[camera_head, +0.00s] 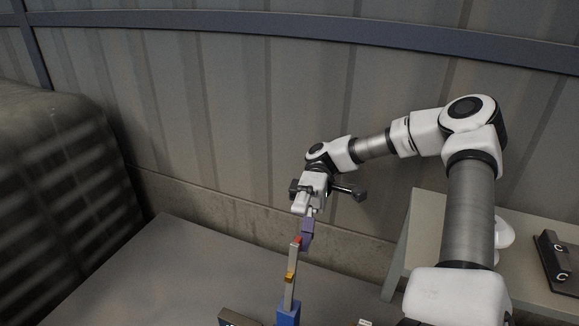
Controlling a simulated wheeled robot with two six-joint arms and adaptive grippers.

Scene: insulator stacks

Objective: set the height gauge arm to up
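The height gauge stands near the bottom centre, with a blue base (288,315) cut off by the picture's lower edge. A slim grey upright bar (291,262) rises from it, with a yellow band (290,277) partway up and a red tip (296,240). The bar points up, leaning slightly right. My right gripper (309,214) hangs just above and right of the red tip, pointing down. A purple-blue piece (307,232) is at its fingertips, close beside the bar's top. I cannot tell whether they touch or whether the fingers are closed. My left gripper is not in view.
The gauge stands at a grey table (170,265), whose left part is clear. A dark box (238,318) and a small white label (365,322) are at the bottom edge. A side table (425,215) at right holds a dark block marked C (555,258). A corrugated wall is behind.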

